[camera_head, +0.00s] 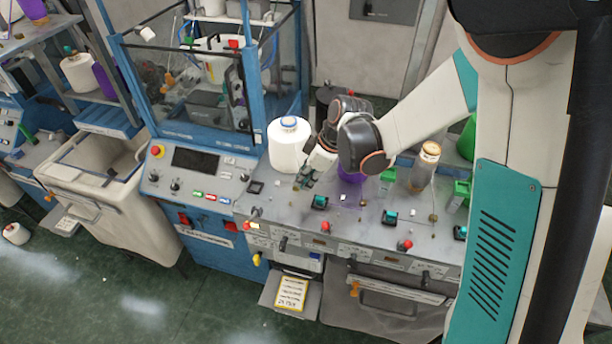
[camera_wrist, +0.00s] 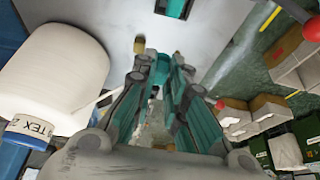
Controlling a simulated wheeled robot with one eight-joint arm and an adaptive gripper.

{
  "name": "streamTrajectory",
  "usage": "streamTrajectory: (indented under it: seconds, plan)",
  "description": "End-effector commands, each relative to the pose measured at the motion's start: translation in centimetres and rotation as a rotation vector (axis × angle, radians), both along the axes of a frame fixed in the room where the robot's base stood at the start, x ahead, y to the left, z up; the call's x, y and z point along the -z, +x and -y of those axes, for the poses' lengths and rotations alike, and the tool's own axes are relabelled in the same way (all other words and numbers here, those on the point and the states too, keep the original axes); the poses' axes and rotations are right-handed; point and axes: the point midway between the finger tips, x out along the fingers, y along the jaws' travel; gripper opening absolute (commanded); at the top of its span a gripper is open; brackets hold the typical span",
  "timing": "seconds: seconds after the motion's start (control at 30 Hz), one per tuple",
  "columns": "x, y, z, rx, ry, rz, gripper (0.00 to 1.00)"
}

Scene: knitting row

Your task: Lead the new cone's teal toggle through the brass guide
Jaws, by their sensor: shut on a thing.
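The white cone (camera_head: 287,150) stands upright on the grey machine top, just left of my gripper (camera_head: 303,181). In the wrist view the cone (camera_wrist: 62,72) fills the left side, with a lettered label band at its end. My gripper (camera_wrist: 160,72) is shut, and a small teal piece, seemingly the toggle (camera_wrist: 160,64), is between its fingertips; teal finger pads make its outline hard to tell. A pale thread runs from the cone towards the fingers. The brass guide (camera_wrist: 139,46) is just beyond and left of the fingertips, apart from them. In the head view the toggle is too small to tell.
A purple cone (camera_head: 350,175) is partly hidden behind my wrist. A brownish cone (camera_head: 425,166) and green blocks (camera_head: 460,192) stand further right. Teal-topped black switches (camera_head: 320,202) and red knobs (camera_head: 404,245) line the front. A glass-walled blue cabinet (camera_head: 205,85) rises at left.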

Motion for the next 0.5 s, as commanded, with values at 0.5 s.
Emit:
streamTrajectory:
  seconds: [0.5]
  plan:
    - [2.5,0.0,0.0,0.000,0.000,0.000,0.06]
